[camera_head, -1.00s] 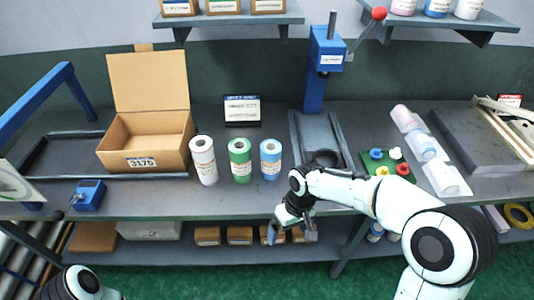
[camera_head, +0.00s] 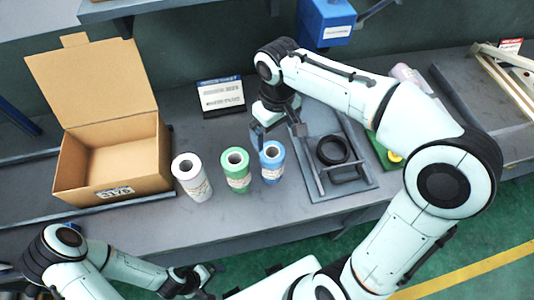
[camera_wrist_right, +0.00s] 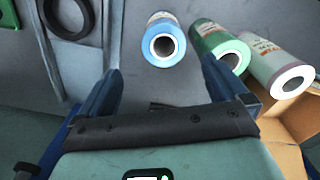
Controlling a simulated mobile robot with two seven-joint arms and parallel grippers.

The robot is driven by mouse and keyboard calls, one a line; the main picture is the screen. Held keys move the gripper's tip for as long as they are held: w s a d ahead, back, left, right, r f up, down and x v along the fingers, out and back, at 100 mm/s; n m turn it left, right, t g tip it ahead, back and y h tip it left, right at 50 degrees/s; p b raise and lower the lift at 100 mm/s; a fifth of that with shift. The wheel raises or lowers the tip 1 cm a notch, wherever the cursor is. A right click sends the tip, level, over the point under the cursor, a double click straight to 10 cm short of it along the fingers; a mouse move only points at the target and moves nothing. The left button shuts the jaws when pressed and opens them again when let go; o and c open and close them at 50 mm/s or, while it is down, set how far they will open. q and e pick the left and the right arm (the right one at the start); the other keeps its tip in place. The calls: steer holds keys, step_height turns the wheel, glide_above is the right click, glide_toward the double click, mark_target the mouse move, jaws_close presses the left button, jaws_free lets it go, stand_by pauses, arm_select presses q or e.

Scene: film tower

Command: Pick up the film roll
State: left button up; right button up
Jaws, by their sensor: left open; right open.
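Three film rolls stand upright in a row on the grey bench: a white one (camera_head: 192,178), a green one (camera_head: 236,171) and a blue one (camera_head: 271,162). My right gripper (camera_head: 278,133) is open and empty, pointing down just above and behind the blue roll. In the right wrist view, the blue roll (camera_wrist_right: 163,41) lies ahead of the gap between the open fingers (camera_wrist_right: 158,78), with the green (camera_wrist_right: 219,44) and white (camera_wrist_right: 275,66) rolls to its right. My left gripper (camera_head: 208,280) is open and empty in front of the bench edge, low in the head view.
An open cardboard box (camera_head: 112,162) stands left of the rolls. A small sign (camera_head: 221,97) stands behind them. A frame with a black ring (camera_head: 333,149) lies to the right, beside a green tray (camera_head: 380,152). A blue press (camera_head: 327,22) stands at the back.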

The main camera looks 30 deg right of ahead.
glide_toward(272, 155)
steer(key=shift+s+a+f+b, duration=0.1)
steer(key=shift+s+f+b, duration=0.25)
steer(key=shift+s+f, duration=0.65)
steer(key=shift+w+a+f, duration=0.1)
steer(key=shift+a+f, duration=0.05)
steer(key=shift+f, duration=1.25)
steer(key=shift+w+a+f, duration=0.1)
steer(key=shift+a+f, duration=0.05)
steer(key=shift+f, duration=1.2)
steer(key=c, duration=1.3)
arm_select(q)
steer(key=shift+s+f, duration=0.65)
steer(key=shift+s, duration=0.05)
arm_select(e)
steer(key=shift+c, duration=0.3)
steer(key=shift+r, duration=0.2)
